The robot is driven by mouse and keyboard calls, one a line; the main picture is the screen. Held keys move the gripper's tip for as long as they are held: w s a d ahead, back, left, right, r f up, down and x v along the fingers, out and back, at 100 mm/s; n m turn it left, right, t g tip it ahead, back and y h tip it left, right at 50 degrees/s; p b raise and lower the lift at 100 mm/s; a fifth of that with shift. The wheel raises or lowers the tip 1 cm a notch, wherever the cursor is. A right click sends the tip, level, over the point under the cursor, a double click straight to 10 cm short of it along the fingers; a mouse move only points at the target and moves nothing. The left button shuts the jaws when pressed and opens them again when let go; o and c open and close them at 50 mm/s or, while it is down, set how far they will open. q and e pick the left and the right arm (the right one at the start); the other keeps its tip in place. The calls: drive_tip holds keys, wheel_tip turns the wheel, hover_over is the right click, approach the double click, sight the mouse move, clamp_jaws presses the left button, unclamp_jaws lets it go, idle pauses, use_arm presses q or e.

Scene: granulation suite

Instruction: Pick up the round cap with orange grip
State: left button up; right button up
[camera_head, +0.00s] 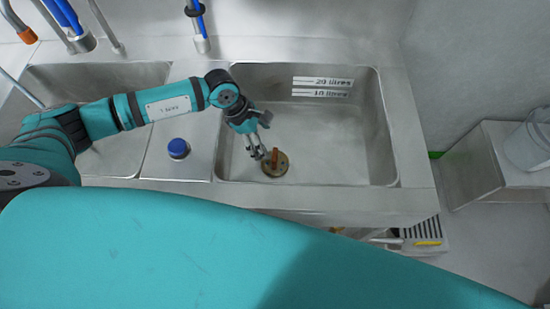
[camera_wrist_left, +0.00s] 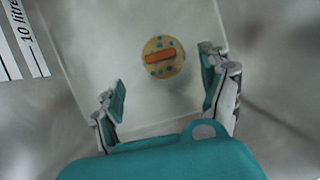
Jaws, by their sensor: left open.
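The round cap (camera_head: 275,165) with an orange grip bar lies on the floor of the right sink basin, near its front left part. In the left wrist view the cap (camera_wrist_left: 163,57) is a tan disc with blue dots, and its orange bar lies nearly level across it. My left gripper (camera_head: 257,153) reaches down into the basin just beside the cap in the head view. In the wrist view the left gripper (camera_wrist_left: 163,88) is open, its fingers spread wide, with the cap beyond the fingertips and nothing between them. My right gripper is not in view.
The right sink basin (camera_head: 340,145) has steel walls around the cap and litre labels (camera_head: 322,87) on its back wall. A blue knob (camera_head: 178,148) stands on the ledge left of it. A second basin (camera_head: 110,77) lies farther left. Hoses and taps (camera_head: 200,40) hang at the back.

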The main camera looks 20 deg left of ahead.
sight(275, 154)
use_arm(q)
drive_tip(key=x, duration=0.4)
drive_tip(key=shift+d+f+p, duration=0.1)
drive_tip(key=shift+f+p, duration=0.1)
drive_tip(key=shift+p, duration=0.1)
drive_tip(key=shift+d+f, duration=0.1)
drive_tip(key=shift+f, duration=0.15)
drive_tip(key=p+x, duration=0.1)
drive_tip(key=x, duration=0.3)
drive_tip(key=shift+f, duration=0.45)
drive_tip(key=shift+w+r, duration=0.1)
drive_tip(key=c, duration=1.5)
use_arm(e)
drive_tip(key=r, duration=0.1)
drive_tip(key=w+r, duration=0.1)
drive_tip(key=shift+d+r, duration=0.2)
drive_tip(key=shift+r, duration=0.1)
